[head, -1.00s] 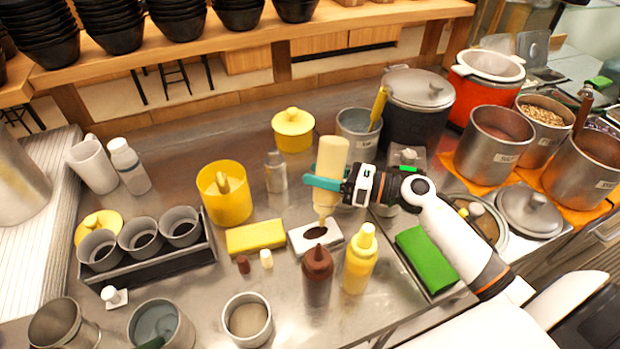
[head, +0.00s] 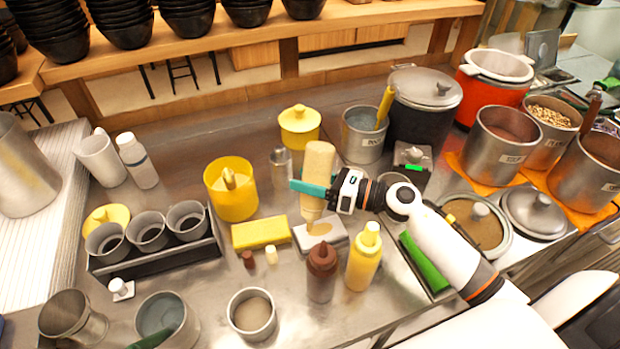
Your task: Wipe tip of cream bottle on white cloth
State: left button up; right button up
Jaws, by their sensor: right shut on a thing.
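My right gripper (head: 318,190) is shut on the cream bottle (head: 319,162), with its teal fingers around the lower body. The bottle is pale cream and held upside down, nearly vertical. Its tip points down at the white cloth (head: 337,236), a small folded pad that looks greyish here. The tip is at or just above the cloth; I cannot tell whether they touch. A tan-brown mark shows on the cloth by the tip. My left gripper is not in view.
A yellow cloth (head: 260,233) lies left of the white one. A brown bottle (head: 321,273) and a yellow bottle (head: 363,258) stand close in front. A yellow pot (head: 232,200) stands to the left.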

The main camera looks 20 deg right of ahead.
jog(key=shift+f+b, duration=0.7)
jog(key=shift+b, duration=0.1)
dwell(1.5)
jog(key=shift+d, duration=0.1)
jog(key=shift+d, duration=0.15)
jog(key=shift+s+d+b, duration=0.15)
jog(key=shift+d+b, duration=1.35)
jog(key=shift+d, duration=0.9)
jog(key=shift+r+p, duration=2.3)
jog(key=shift+r, duration=0.8)
jog(key=shift+c, duration=0.2)
jog(key=shift+r, duration=0.1)
